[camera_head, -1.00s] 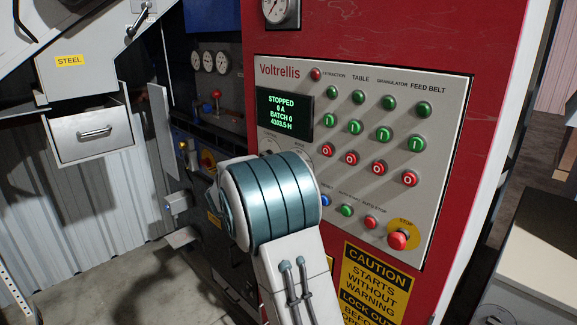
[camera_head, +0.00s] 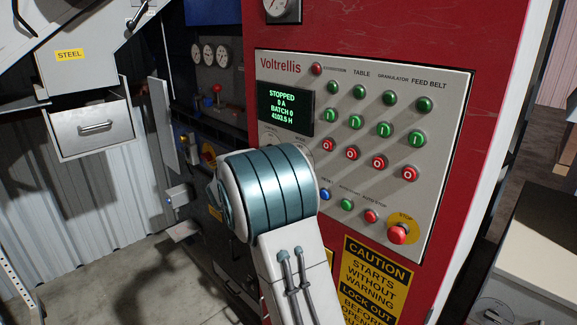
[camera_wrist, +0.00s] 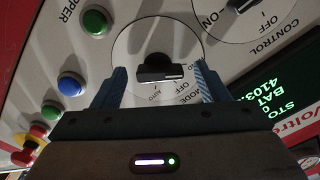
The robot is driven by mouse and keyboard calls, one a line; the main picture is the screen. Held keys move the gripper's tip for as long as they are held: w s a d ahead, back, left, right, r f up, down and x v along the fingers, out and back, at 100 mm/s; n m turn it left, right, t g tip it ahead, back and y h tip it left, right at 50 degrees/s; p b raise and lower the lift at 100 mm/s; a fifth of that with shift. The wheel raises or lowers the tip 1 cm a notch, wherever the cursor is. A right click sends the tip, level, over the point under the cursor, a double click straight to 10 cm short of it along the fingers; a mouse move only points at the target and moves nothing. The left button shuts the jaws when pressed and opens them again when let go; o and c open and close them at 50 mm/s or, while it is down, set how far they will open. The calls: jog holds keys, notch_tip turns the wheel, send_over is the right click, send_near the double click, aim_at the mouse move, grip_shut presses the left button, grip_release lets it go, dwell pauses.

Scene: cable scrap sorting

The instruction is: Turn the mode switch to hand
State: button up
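The mode switch (camera_wrist: 160,68) is a black rotary knob with a bar handle on a pale round plate, in the upper middle of the wrist view. The bar lies roughly level in that picture, with a light mark at its right end. My gripper (camera_wrist: 160,76) is open, with one blue finger on each side of the knob and a gap on both sides. In the head view my arm hides the gripper and the mode switch.
The control panel (camera_head: 440,110) carries green, red and blue buttons and a display (camera_head: 285,112) reading STOPPED. The control switch (camera_wrist: 240,6) is close to my right finger. A green button (camera_wrist: 95,22) and blue button (camera_wrist: 71,84) are left. The red stop button (camera_head: 398,233) is lower right.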

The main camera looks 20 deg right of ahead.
jog(key=b+v, duration=0.4)
jog(key=v, duration=1)
jog(key=shift+r, duration=0.1)
